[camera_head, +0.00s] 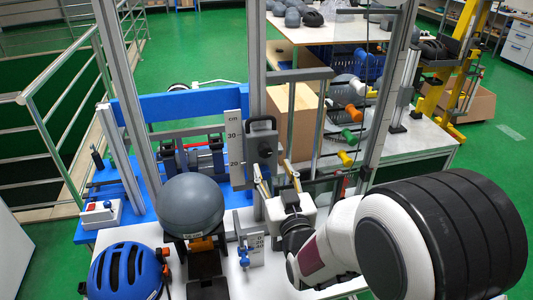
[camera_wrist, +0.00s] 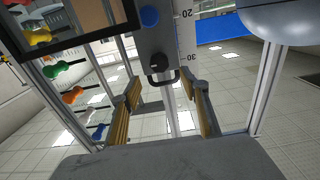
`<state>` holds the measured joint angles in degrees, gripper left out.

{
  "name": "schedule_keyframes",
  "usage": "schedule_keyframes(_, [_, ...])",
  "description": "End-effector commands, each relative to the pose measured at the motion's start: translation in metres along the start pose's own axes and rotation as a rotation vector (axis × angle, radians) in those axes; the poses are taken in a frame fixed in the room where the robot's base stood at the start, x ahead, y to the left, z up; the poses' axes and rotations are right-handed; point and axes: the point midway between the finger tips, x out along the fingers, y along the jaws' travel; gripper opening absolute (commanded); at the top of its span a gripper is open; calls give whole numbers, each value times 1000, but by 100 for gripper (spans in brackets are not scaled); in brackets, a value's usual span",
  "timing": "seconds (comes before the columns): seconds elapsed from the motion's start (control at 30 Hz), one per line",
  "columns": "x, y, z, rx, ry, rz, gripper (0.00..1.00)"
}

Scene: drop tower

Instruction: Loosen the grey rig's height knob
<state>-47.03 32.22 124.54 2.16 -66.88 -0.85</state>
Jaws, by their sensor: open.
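The grey rig's carriage (camera_head: 262,158) sits on an upright post beside a scale marked in cm, with a black loop handle (camera_head: 262,123) on top. A dark round knob (camera_head: 265,152) shows on its front, partly unclear. The wrist view looks upside down; there the handle (camera_wrist: 160,75) hangs below the grey carriage plate, and a round blue disc (camera_wrist: 150,16) shows on the plate. I cannot tell whether this disc is the height knob. My gripper (camera_head: 278,180) is open and empty, just below and in front of the carriage. Its yellow-faced fingers (camera_wrist: 162,92) are spread, appearing either side of the handle.
A blue clamp and small scale (camera_head: 248,250) stand close by. Colored knobs (camera_head: 350,135) stick out at the right. Metal posts (camera_head: 256,60) rise around the rig.

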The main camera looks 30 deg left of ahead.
Motion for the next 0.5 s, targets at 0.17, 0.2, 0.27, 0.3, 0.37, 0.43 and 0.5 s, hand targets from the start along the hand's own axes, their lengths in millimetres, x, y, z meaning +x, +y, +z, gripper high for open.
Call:
schedule_keyframes(0.17, [0,0,0,0,-1,0,45])
schedule_keyframes(0.2, [0,0,0,0,-1,1,45])
schedule_keyframes(0.27, [0,0,0,0,-1,1,45])
schedule_keyframes(0.3, [1,0,0,0,-1,1,45])
schedule_keyframes(0.37, [2,1,0,0,-1,1,45])
schedule_keyframes(0.43, [4,1,0,0,-2,1,45])
schedule_keyframes(0.5, [6,1,0,0,-2,1,45])
